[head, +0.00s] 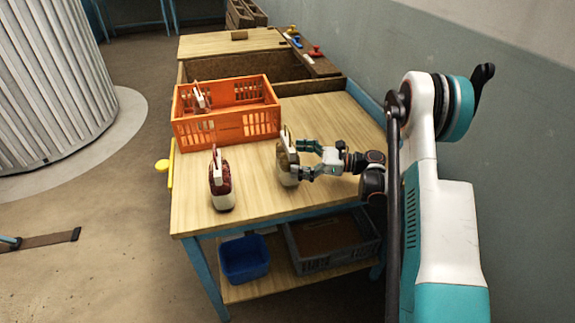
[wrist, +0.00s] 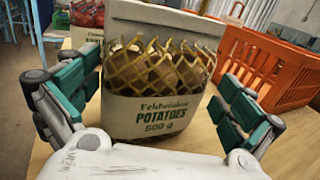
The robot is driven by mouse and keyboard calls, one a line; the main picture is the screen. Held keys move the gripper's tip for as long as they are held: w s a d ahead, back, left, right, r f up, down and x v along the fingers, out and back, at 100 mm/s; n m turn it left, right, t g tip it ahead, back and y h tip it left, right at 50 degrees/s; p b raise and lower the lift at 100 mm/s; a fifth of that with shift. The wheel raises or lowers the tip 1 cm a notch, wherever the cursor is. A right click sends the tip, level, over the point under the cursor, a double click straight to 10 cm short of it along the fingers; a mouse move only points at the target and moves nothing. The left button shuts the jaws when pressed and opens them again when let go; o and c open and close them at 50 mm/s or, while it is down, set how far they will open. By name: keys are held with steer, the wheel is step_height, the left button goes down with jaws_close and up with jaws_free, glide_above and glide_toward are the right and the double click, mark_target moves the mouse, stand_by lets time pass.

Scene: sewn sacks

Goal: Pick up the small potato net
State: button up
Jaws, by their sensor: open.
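The small potato net (head: 288,160) stands upright on the wooden table, a pale bag with a mesh window and a flat white top. In the wrist view the net (wrist: 150,117) fills the middle, its label reading potatoes, 500 g, with brown potatoes behind yellow mesh. My gripper (head: 305,161) reaches it from the right in the head view. In the wrist view my open gripper (wrist: 160,95) has one teal-padded finger on each side of the net. I cannot tell whether the left finger touches it; the right finger looks apart from it.
A red-filled net (head: 220,182) stands to the left on the table (head: 255,195); it also shows in the wrist view (wrist: 88,18). An orange crate (head: 225,128) stands behind, with a pale-topped item inside. A blue bin (head: 244,260) and a grey crate (head: 333,262) are on the lower shelf.

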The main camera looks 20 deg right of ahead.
steer(key=x, duration=0.2)
steer(key=shift+w+a+b, duration=0.15)
steer(key=shift+a+b, duration=0.2)
steer(key=shift+a, duration=0.05)
steer(key=c, duration=1.3)
steer(key=shift+r, duration=0.1)
step_height(320, 180, up, 20)
steer(key=p, duration=0.7)
steer(key=shift+d, duration=0.1)
